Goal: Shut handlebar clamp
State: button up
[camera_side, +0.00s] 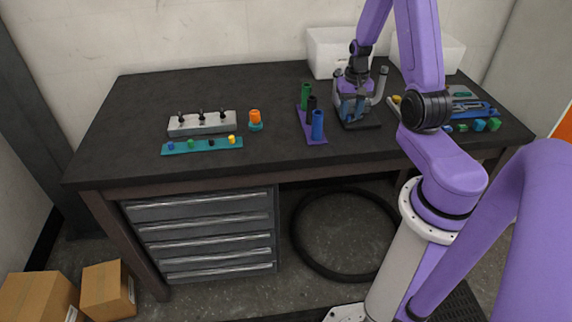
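The handlebar fixture stands on a dark base plate (363,124) right of the table's middle. A grey handlebar (380,84) with upturned ends rises from it. Blue parts (349,110) show low on the fixture, under my gripper (352,98). My gripper points down at the fixture, right over its centre. The handlebar clamp itself cannot be made out; the gripper and the bar cover that spot. The fingers are too small and overlapped by blue parts to tell whether they are open or touching anything.
Green, black and blue cylinders stand on a purple holder (311,127) just left of the fixture. White bins (328,52) stand behind. Small coloured parts (479,125) lie at right.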

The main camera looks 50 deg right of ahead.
aim_at(350, 116)
jog(key=shift+s+a+r, duration=0.1)
jog(key=shift+r, duration=1.35)
jog(key=shift+s+a+r, duration=0.1)
jog(key=shift+r, duration=1.3)
jog(key=shift+w, duration=0.1)
